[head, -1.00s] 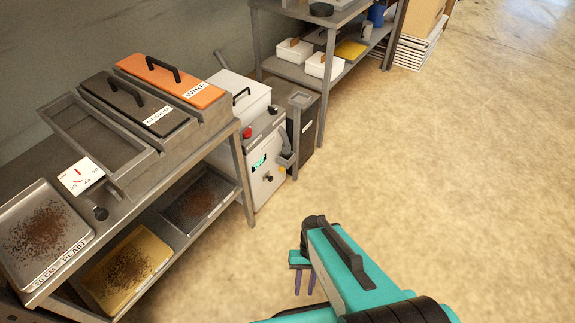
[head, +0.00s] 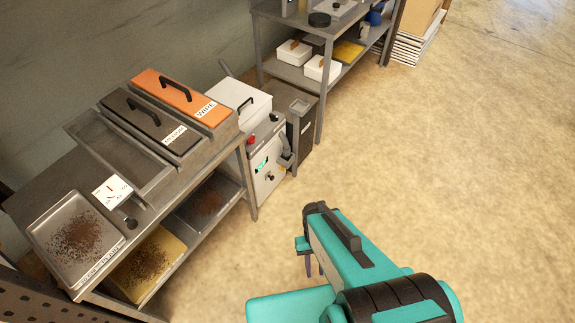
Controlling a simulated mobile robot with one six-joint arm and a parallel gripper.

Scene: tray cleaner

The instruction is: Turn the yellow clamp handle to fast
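The yellow clamp handle cannot be made out clearly. A white machine (head: 264,178) with a red button (head: 251,139), a small lit display and a grey lever-like part (head: 286,150) on its right side stands beyond the bench. My gripper (head: 314,266) hangs over the bare floor, in front of and apart from that machine. My teal arm covers the lower right middle of the view.
A metal bench (head: 165,215) at the left holds an orange-lidded bin (head: 160,88), a black-lidded bin (head: 140,119) and a tray of dark crumbs (head: 50,215). A dark bin (head: 303,125) stands beside the machine. A shelf rack (head: 285,62) is behind. Floor on the right is clear.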

